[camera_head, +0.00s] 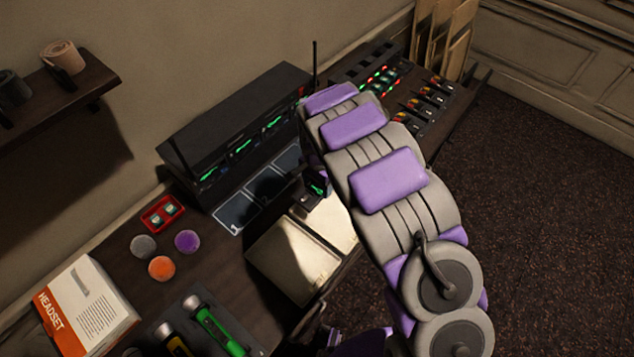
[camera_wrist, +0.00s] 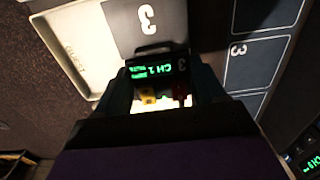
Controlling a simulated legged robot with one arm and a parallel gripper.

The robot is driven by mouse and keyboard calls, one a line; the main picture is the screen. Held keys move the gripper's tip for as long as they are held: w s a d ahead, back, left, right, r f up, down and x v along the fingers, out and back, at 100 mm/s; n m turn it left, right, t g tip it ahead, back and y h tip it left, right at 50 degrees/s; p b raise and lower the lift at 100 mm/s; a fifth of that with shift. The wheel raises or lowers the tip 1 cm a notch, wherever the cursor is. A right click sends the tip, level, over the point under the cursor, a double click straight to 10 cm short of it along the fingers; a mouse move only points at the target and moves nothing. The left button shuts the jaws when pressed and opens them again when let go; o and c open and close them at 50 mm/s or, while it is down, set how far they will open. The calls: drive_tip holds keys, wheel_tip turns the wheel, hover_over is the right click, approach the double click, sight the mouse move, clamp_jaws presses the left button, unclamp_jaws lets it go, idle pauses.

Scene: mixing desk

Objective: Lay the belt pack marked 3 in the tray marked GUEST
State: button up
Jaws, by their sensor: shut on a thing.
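My gripper (camera_wrist: 162,94) is shut on a small dark belt pack (camera_wrist: 156,70) with a green CH 1 display. A grey face marked 3 shows just beyond that display. In the head view the held belt pack (camera_head: 317,187) hangs near the edge between the dark mat and the cream trays. The cream tray marked GUEST (camera_wrist: 72,28) is at upper left in the wrist view, and the pack partly overlaps it there. Its marking is not readable in the head view, and I cannot tell the height of the pack.
A dark mat with numbered cells (camera_head: 237,213) lies before the black rack (camera_head: 235,130) with green displays. Two cream trays sit side by side; the left one (camera_head: 285,265) looks empty.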

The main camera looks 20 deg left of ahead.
drive_tip(key=shift+d+f, duration=0.2)
drive_tip(key=shift+f, duration=0.45)
drive_tip(key=shift+a+f+b, duration=0.2)
drive_tip(key=shift+f+b, duration=0.5)
drive_tip(key=shift+f, duration=1.1)
drive_tip(key=shift+d+f, duration=0.15)
drive_tip(key=shift+f, duration=0.65)
drive_tip(key=shift+s+f, duration=0.1)
drive_tip(key=shift+f, duration=0.4)
drive_tip(key=o, duration=1.2)
drive_tip(key=shift+r, duration=0.15)
drive_tip(key=shift+r+p, duration=1.05)
drive_tip(key=shift+r, duration=2.3)
